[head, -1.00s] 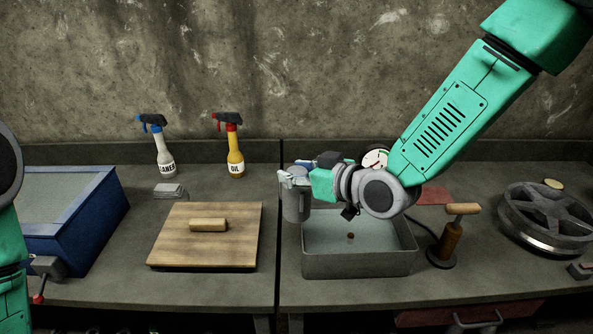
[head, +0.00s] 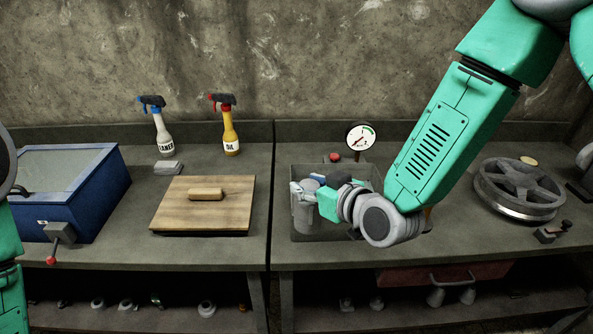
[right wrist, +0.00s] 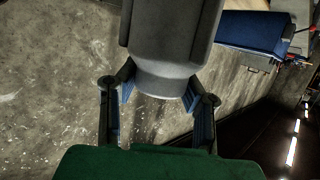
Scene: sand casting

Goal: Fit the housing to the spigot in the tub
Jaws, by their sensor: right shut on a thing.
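The housing (head: 303,214), a grey cylinder, is held upright in my right gripper (head: 305,190). In the head view it is over the left part of the grey tub (head: 345,169), and I cannot tell how high its lower end is. In the right wrist view the housing (right wrist: 170,45) sits between the two fingers of the gripper (right wrist: 160,98), which is shut on it. The spigot is hidden in the head view behind my gripper and wrist. My left arm shows only at the left edge, and its gripper is out of view.
A pressure gauge (head: 361,137) stands behind the tub. A spoked wheel (head: 519,187) lies to the right. To the left are a wooden board with a handle (head: 230,215), a blue box (head: 95,205) and two spray bottles (head: 162,135) (head: 230,135).

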